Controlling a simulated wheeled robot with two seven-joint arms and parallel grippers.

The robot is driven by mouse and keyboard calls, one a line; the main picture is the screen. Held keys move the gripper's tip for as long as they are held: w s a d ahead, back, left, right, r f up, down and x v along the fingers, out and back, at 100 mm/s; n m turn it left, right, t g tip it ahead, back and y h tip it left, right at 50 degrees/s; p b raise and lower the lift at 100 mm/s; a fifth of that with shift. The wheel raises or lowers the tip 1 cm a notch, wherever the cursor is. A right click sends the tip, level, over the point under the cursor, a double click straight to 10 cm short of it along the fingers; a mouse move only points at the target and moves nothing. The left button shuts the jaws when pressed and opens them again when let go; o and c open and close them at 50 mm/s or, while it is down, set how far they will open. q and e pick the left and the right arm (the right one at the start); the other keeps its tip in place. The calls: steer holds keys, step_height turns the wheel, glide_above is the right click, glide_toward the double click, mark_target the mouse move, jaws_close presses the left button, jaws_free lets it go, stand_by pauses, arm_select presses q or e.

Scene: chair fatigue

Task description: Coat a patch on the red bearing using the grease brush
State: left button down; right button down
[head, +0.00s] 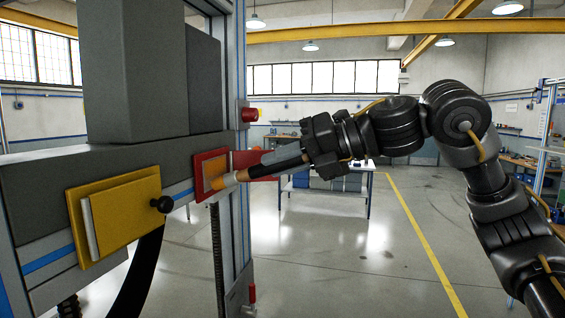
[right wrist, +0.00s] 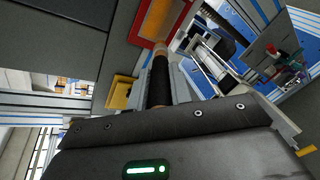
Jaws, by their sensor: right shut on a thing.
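The red bearing (head: 198,190) is a square red block with a tan-orange patch on its face, on the grey machine left of centre. It also shows at the top of the right wrist view (right wrist: 141,22). My right gripper (head: 280,163) is shut on the grease brush (head: 262,172), just right of the bearing. The brush has a dark handle and a lighter head pointing left, at the bearing's face. The handle also shows between the fingers in the right wrist view (right wrist: 160,84). The brush tip appears to touch the patch, but contact is hard to confirm. My left gripper is not in view.
A yellow block (head: 125,208) with a black knob (head: 162,204) projects from the machine, left of the bearing. Another red panel (head: 248,158) sits behind the brush. A workbench (head: 330,186) stands farther back. The floor to the right is open.

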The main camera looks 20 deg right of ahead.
steer(key=shift+w+a+p, duration=0.3)
steer(key=shift+w+a, duration=0.2)
steer(key=shift+a, duration=0.25)
steer(key=w+d+p, duration=0.2)
steer(key=w, duration=0.1)
steer(key=shift+w+d, duration=0.2)
steer(key=shift+d, duration=0.05)
stand_by(0.4)
steer(key=w+d, duration=0.2)
steer(key=w, duration=0.1)
steer(key=shift+w, duration=0.25)
stand_by(0.3)
